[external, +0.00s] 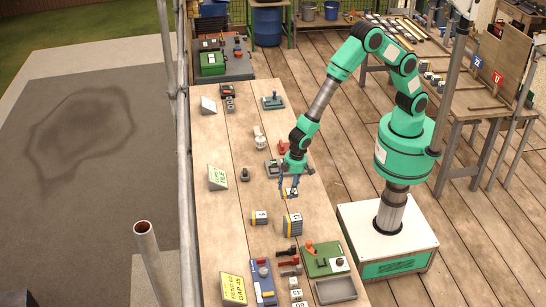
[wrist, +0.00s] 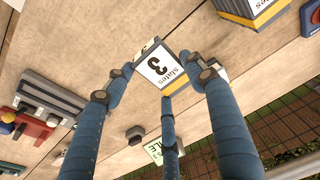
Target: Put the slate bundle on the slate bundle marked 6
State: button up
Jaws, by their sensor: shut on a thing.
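My gripper (external: 290,188) has its blue fingers shut around a small slate bundle (wrist: 163,68) with a white and yellow label reading "slates 3". It holds this bundle above the long wooden table, behind two other bundles in the external view. The smaller slate bundle (external: 259,218) stands nearer the camera and to the left. The taller slate bundle (external: 292,225) stands nearer the camera, almost straight below in the picture. Their numbers are too small to read surely. One bundle (wrist: 252,10) is cut off at the top right of the wrist view.
The wooden table (external: 228,240) is bare left of the bundles. Red-handled tools (external: 289,262), a green tool board (external: 325,260) and a grey tray (external: 336,290) lie at its near end. A green-yellow sign (external: 217,177) stands at the left edge, and a grey scaffold pole (external: 184,150) runs alongside.

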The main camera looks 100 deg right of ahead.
send_over(258, 213)
jog(key=s, duration=0.1)
jog(key=shift+d+f, duration=0.1)
jog(key=shift+f, duration=0.6)
dwell(0.4)
jog(key=shift+w, duration=0.2)
jog(key=shift+w+f, duration=0.2)
jog(key=shift+f, duration=1.6)
jog(key=shift+f, duration=0.15)
jog(key=o, duration=1.2)
jog(key=shift+o, duration=0.2)
